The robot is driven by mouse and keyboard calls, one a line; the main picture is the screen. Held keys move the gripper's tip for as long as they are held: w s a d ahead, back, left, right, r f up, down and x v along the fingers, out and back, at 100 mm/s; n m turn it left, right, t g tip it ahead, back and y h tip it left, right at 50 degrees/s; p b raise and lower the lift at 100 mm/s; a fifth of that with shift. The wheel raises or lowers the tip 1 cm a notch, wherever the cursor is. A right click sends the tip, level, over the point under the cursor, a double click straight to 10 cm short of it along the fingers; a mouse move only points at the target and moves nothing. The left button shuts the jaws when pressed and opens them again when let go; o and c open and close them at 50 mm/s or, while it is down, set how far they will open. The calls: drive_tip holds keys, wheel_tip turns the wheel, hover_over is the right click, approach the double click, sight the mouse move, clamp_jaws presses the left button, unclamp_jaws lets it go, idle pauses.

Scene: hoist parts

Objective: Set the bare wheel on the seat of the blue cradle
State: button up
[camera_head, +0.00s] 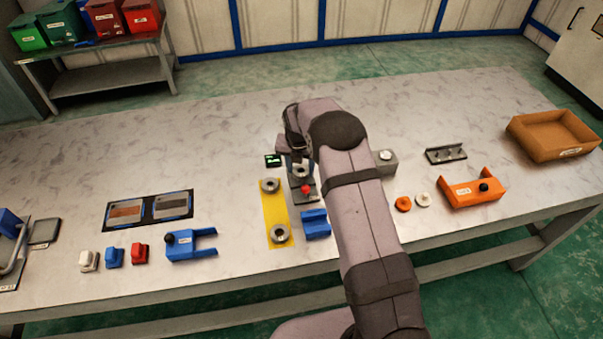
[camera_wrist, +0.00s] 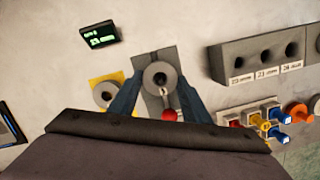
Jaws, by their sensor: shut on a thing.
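My gripper (camera_head: 299,167) is shut on a grey wheel with a central hole; the wheel (camera_wrist: 160,75) is between the two fingers in the wrist view. It is over a grey fixture plate (camera_head: 304,197) with a red knob; I cannot tell if they touch. Two similar grey ring wheels, a far one (camera_head: 270,185) and a near one (camera_head: 280,234), lie on a yellow strip (camera_head: 275,210) to the left. A low blue block with a raised side, seemingly the blue cradle (camera_head: 315,225), stands in front of the fixture; no wheel shows on it.
A blue forked part (camera_head: 190,245) with a black knob lies left, and an orange one (camera_head: 472,189) right. A small display (camera_head: 273,160) stands behind the strip. A holed grey block (camera_wrist: 262,60) and small coloured parts lie right in the wrist view. My arm hides some table.

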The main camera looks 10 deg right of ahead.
drive_tip(key=shift+r+p, duration=1.35)
drive_tip(key=shift+r, duration=0.85)
wheel_tip(320, 180, up, 10)
drive_tip(key=p, duration=0.3)
hover_over(296, 168)
drive_tip(key=s, duration=0.3)
drive_tip(key=s+f+m, duration=0.2)
drive_tip(key=s+f, duration=0.1)
drive_tip(key=s, duration=0.5)
drive_tip(key=s+d+f+m, duration=0.1)
drive_tip(key=s+f+m, duration=0.1)
drive_tip(key=s, duration=0.6)
drive_tip(key=shift+s+d+f+h+p, duration=0.3)
drive_tip(key=shift+f+h+p, duration=0.15)
drive_tip(key=shift+f, duration=0.35)
